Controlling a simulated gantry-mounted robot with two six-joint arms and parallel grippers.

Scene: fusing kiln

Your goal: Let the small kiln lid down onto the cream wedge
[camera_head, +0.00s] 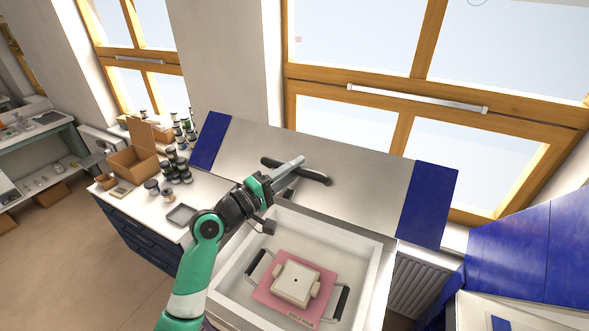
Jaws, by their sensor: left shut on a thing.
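The small kiln lid (350,185), steel with blue ends, stands raised and tilted back behind the open white kiln (386,262). A dark bar handle (318,178) runs across its front face. My left gripper (290,171) is shut on this handle near its middle; its fingers hide part of it. Inside the kiln, a pink board (270,297) with two dark handles carries a cream block (297,283) with a small dark hole. I cannot make out a separate cream wedge on the rim. My right gripper is not in view.
A worktop (207,190) at left holds several dark jars, an open cardboard box (133,161) and a grey tray (181,214). A larger blue thing (530,250) stands at right. A radiator (412,281) and windows are behind.

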